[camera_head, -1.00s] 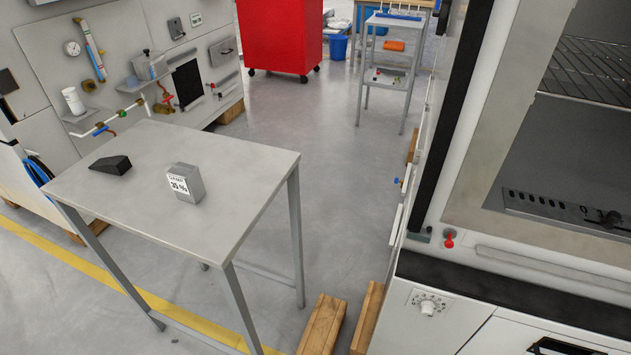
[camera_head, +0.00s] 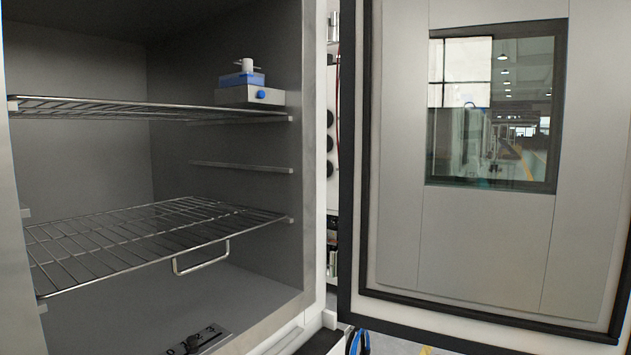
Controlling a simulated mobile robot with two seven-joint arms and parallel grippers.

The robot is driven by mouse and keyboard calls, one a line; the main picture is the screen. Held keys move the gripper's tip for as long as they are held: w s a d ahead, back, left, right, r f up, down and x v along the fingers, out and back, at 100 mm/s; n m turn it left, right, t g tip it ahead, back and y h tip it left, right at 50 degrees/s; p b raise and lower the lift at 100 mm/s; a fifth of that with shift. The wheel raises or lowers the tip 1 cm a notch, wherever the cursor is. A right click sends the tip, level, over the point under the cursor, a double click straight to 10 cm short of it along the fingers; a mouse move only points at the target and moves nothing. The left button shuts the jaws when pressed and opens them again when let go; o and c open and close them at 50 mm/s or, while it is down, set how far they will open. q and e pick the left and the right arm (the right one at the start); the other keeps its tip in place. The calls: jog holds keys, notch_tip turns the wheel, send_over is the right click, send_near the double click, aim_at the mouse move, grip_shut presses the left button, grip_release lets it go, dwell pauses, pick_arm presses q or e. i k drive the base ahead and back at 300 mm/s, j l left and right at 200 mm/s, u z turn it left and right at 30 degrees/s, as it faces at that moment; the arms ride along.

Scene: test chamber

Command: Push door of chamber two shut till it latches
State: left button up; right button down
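A chamber (camera_head: 312,150) fills the left of the head view, its front open and its grey inside showing. Its door (camera_head: 395,240) stands wide open on the right, with its inner face, black seal and a dark window (camera_head: 540,100) towards me. I cannot read a number on the chamber, so I cannot tell whether it is chamber two. The door's handle and latch are not visible. Neither of my grippers is in view.
Inside are an upper wire shelf (camera_head: 110,108) holding a small blue and grey device (camera_head: 250,90), and a lower wire shelf (camera_head: 120,245) with a wire handle (camera_head: 202,258). A narrow gap between chamber and door shows equipment behind.

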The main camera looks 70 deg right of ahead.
aim_at(467, 266)
jog(key=z, duration=0.45)
jog(key=i+z, duration=0.1)
jog(key=z, duration=0.8)
jog(key=j+z, duration=0.1)
jog(key=z, duration=0.4)
jog(key=i+z, duration=0.1)
jog(key=z, duration=0.35)
jog(key=j+z, duration=0.1)
jog(key=z, duration=0.8)
jog(key=j+z, duration=0.15)
jog(key=z, duration=0.3)
jog(key=i+l+z, duration=0.1)
jog(key=z, duration=0.35)
jog(key=l+z, duration=0.1)
jog(key=z, duration=0.35)
jog(key=i+z, duration=0.15)
jog(key=z, duration=0.3)
jog(key=i+l, duration=0.1)
jog(key=i, duration=1.8)
jog(key=i+l, duration=0.1)
jog(key=i, duration=1.85)
jog(key=i+u, duration=0.1)
jog(key=u, duration=0.4)
jog(key=i+u, duration=0.1)
jog(key=u, duration=0.4)
jog(key=i+l+u, duration=0.1)
jog(key=u, duration=2.1)
